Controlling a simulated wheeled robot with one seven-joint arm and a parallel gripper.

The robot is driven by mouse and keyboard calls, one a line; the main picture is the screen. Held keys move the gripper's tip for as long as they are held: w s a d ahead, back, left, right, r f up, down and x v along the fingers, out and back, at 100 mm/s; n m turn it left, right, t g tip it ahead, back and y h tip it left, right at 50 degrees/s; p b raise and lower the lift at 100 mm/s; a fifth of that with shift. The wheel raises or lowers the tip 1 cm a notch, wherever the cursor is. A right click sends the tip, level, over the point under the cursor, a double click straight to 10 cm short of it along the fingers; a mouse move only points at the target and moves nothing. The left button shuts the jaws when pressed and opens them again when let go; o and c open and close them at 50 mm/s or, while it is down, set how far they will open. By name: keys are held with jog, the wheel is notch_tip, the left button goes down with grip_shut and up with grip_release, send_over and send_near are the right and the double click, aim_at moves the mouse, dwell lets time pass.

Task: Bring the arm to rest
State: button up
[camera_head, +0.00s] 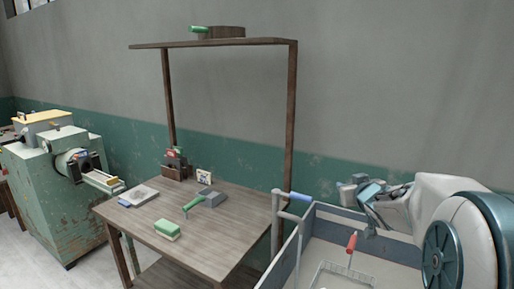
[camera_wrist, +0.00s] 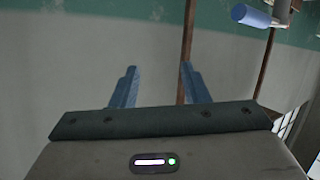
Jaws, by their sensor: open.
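My gripper (camera_wrist: 158,86) is open and empty in the wrist view, its two blue fingers apart with the wall and a brown post behind them. In the head view my arm reaches in from the right, and my gripper (camera_head: 350,188) is above the grey-walled cart, to the right of the wooden table. The gripper touches nothing that I can see. Its fingertips are small and hard to make out in the head view.
The cart (camera_head: 325,219) holds a wire basket (camera_head: 345,276) and a red-handled tool (camera_head: 351,243). A green machine (camera_head: 60,190) stands left.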

jog(key=s+a+f+g, duration=0.3)
jog(key=s+f+g, duration=0.1)
jog(key=s, duration=0.7)
jog(key=s+a+f+m+g, duration=0.1)
jog(key=s+a+f+g, duration=0.3)
jog(key=s, duration=0.6)
jog(key=s+a+f+g, duration=0.3)
jog(key=s+a+f, duration=0.1)
jog(key=s, duration=0.7)
jog(key=shift+s+m+g, duration=0.35)
jog(key=shift+m+g, duration=0.05)
dwell(4.4)
